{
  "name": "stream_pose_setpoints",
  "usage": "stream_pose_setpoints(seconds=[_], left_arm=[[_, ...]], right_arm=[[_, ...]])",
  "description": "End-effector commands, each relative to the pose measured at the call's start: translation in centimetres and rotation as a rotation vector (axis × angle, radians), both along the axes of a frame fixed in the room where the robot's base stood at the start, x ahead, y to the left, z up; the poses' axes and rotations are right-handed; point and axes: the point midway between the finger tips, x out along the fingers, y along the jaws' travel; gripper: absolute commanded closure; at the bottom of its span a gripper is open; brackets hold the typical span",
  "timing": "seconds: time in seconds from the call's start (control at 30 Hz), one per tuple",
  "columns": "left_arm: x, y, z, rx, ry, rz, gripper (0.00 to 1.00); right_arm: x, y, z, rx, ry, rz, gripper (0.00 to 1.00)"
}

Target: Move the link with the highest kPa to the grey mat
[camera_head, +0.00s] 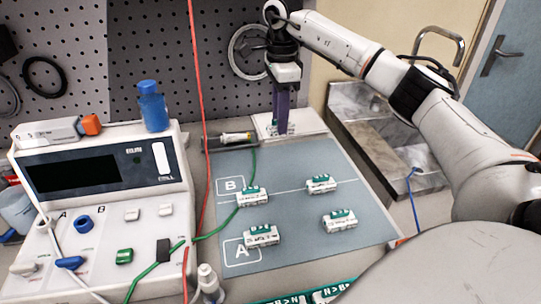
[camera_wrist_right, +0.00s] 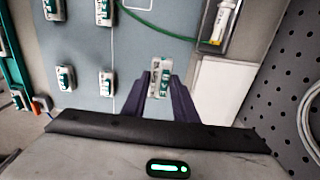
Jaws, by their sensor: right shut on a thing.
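My right gripper (camera_head: 282,130) points down at the back edge of the grey mat (camera_head: 290,163), in front of a white plate. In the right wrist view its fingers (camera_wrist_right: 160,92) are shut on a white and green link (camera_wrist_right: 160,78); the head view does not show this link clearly. Other links lie on the mat: back left (camera_head: 252,196), back right (camera_head: 321,184), front left (camera_head: 262,236) and front right (camera_head: 340,219). Their kPa values are too small to read. My left gripper is not in view.
A pump console (camera_head: 100,190) with a dark screen stands left, a blue bottle (camera_head: 152,108) on top. A dark tray (camera_head: 210,142) holding a vial lies behind the mat. Red and green tubes run between console and mat. A green strip (camera_head: 280,300) lies in front; a sink (camera_head: 375,140) is right.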

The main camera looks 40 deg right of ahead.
Motion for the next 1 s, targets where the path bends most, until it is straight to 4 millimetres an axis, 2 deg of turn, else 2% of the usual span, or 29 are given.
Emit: stream_pose_setpoints(seconds=[0.2, 0.47, 0.63, 1.0], left_arm=[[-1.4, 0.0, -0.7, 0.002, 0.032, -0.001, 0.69], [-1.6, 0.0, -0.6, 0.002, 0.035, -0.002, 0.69], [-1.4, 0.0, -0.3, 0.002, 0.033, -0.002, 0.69], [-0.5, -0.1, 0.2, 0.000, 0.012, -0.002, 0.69]], right_arm=[[-0.2, 0.0, -4.1, -0.001, 0.004, 0.000, 0.96], [-0.1, 0.0, -6.4, 0.000, 0.004, 0.000, 0.96], [-0.2, 0.0, -8.8, -0.001, 0.005, 0.001, 0.96], [-0.1, 0.0, -9.5, 0.000, 0.001, 0.001, 0.96]])
